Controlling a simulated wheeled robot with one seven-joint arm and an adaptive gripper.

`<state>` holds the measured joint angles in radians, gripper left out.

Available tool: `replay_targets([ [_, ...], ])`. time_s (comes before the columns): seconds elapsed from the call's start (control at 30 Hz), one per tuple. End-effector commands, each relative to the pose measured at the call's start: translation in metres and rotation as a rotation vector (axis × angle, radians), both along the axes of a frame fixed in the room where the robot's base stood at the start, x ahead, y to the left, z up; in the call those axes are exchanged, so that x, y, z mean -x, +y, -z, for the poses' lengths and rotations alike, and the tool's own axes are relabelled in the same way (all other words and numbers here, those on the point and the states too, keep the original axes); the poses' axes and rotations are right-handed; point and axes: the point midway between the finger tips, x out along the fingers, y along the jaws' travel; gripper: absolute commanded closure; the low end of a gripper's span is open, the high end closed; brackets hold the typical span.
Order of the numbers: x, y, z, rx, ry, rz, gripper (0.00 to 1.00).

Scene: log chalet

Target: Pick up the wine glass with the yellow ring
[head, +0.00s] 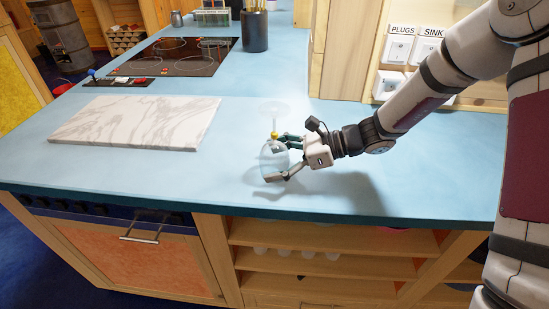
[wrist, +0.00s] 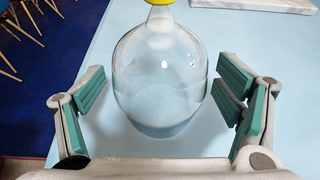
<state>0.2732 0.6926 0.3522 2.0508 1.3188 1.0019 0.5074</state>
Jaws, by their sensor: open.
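The clear wine glass (head: 274,162) appears to be upside down on the blue counter, bowl low and round foot on top. Its yellow ring (head: 274,134) sits where the stem meets the bowl. In the wrist view the bowl (wrist: 160,75) fills the middle, with the yellow ring (wrist: 160,2) at the top edge; stem and foot are out of that view. My gripper (head: 279,158) is open, reaching in from the right. Its green-padded fingers stand on either side of the bowl in the wrist view (wrist: 160,97), with a visible gap on each side.
A marble board (head: 140,122) lies left of the glass, and a black cooktop (head: 175,56) lies behind it. A dark utensil pot (head: 254,30) stands at the back. A wooden post and switch panel (head: 400,50) rise at the right. The counter's front edge is close to the glass.

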Motion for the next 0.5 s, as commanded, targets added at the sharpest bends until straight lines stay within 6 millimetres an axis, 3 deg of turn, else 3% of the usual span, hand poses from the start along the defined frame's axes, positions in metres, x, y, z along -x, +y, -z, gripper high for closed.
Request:
replay_targets([
  [0.13,-0.0001,-0.0003,-0.0003,0.000,-0.001,0.001,0.15],
  [0.33,-0.0001,-0.0004,-0.0005,0.000,-0.001,0.001,0.57],
  [0.5,-0.0002,-0.0005,-0.0007,-0.001,-0.001,0.001,0.57],
])
